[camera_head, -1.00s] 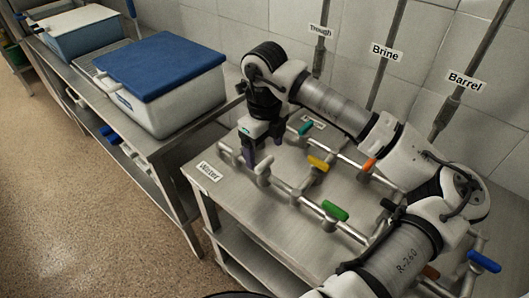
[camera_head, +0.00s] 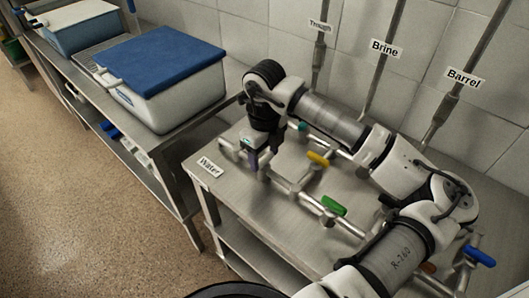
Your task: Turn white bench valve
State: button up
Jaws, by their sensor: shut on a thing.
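The white bench valve sits on the front pipe of the steel bench (camera_head: 240,205), near the Water label (camera_head: 209,167). Its handle is mostly hidden by my gripper. My gripper (camera_head: 258,162) points down over it from above, with its fingers low at the pipe and closed on the handle. The fingers are small and partly blurred, so the handle's exact angle cannot be told.
A yellow valve (camera_head: 318,159), a green valve (camera_head: 333,205), a teal valve (camera_head: 303,127) and a blue valve (camera_head: 481,256) are nearby. My arm spans the bench's right side. A blue-lidded box (camera_head: 165,85) stands on the left table. The tiled wall is behind.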

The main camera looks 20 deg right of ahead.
jog(key=shift+f+b, duration=0.15)
jog(key=shift+b, duration=0.35)
jog(key=shift+f+n+b, duration=0.15)
jog(key=shift+n+b, duration=0.45)
jog(key=shift+b, duration=0.3)
jog(key=n+b, duration=0.1)
jog(key=b, duration=0.1)
jog(key=shift+f+b, duration=0.1)
jog(key=shift+b, duration=0.25)
jog(key=n+b, duration=0.5)
jog(key=b, duration=0.1)
jog(key=shift+n, duration=0.4)
jog(key=n+b, duration=0.2)
jog(key=n, duration=0.1)
jog(key=n+b, duration=0.1)
jog(key=shift+r+n, duration=0.25)
jog(key=shift+n, duration=0.05)
jog(key=n+b, duration=0.2)
jog(key=n, duration=0.3)
jog(key=shift+r, duration=0.15)
jog(key=shift+n, duration=0.3)
jog(key=o, duration=1)
